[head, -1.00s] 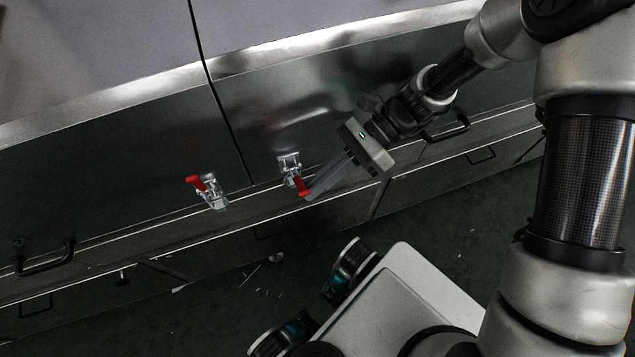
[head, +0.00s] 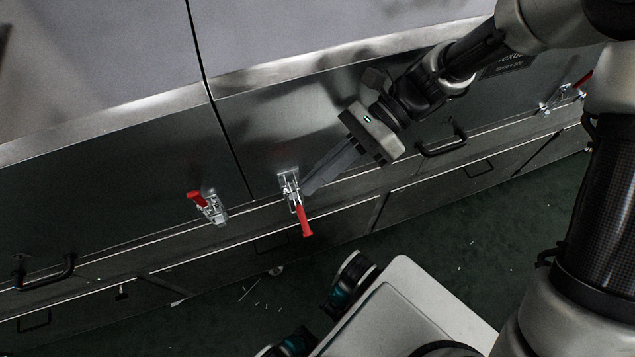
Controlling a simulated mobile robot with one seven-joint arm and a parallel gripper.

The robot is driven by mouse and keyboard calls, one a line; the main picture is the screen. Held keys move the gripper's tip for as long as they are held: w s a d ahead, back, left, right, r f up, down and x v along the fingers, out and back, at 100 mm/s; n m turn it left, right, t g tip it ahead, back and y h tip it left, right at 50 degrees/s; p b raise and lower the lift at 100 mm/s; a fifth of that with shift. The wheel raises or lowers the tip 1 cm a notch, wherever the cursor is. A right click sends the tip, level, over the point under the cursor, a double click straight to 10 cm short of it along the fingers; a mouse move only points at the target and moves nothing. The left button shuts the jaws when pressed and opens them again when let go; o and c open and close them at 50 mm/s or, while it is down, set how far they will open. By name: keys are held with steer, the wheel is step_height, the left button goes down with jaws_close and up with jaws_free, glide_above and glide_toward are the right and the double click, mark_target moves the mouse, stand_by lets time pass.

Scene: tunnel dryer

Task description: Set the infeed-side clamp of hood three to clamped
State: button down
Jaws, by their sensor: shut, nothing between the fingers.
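A toggle clamp (head: 289,187) with a red handle sits on the lower edge of the steel hood panel, just right of the vertical seam. Its red handle (head: 305,222) hangs down and outward, below the metal body. My gripper (head: 309,188) is shut and empty, with its fingertips close to the right side of this clamp's body. I cannot tell whether they touch it. A second clamp (head: 212,208) sits left of the seam, its red handle (head: 195,199) pointing up and left. No hood number is readable.
A third clamp (head: 556,105) with a red handle is at the far right, partly behind my arm. Black bar handles (head: 443,143) and (head: 45,268) stick out from the panels. Dark green floor (head: 450,240) lies in front, with small scraps on it.

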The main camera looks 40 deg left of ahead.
steer(key=shift+r, duration=0.3)
